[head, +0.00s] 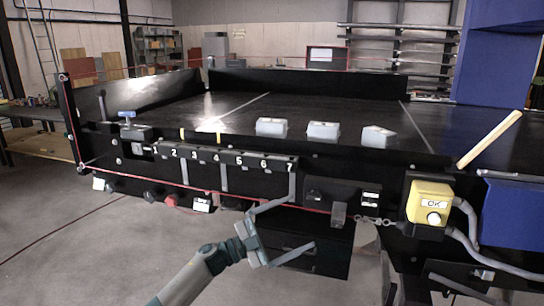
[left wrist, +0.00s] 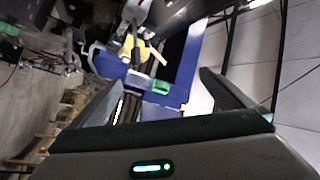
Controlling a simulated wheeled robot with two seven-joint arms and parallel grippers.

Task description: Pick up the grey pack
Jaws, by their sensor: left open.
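Three pale grey packs lie in a row on the black conveyor belt (head: 205,110): a left pack (head: 271,127), a middle pack (head: 323,130) and a right pack (head: 378,137). They look much alike, and I cannot tell which one the task means. My left gripper (head: 302,222) is open and empty, in front of the conveyor's side and below belt level, apart from the packs. In the left wrist view its two fingers (left wrist: 163,82) stand wide apart with no pack between them. My right gripper is not in view.
The conveyor's front edge has a numbered strip (head: 230,158) above my left gripper. A yellow OK button box (head: 429,203) with grey hoses stands at the right. A pale wooden bar (head: 489,139) sticks up near a blue panel (head: 512,215). The floor at left is clear.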

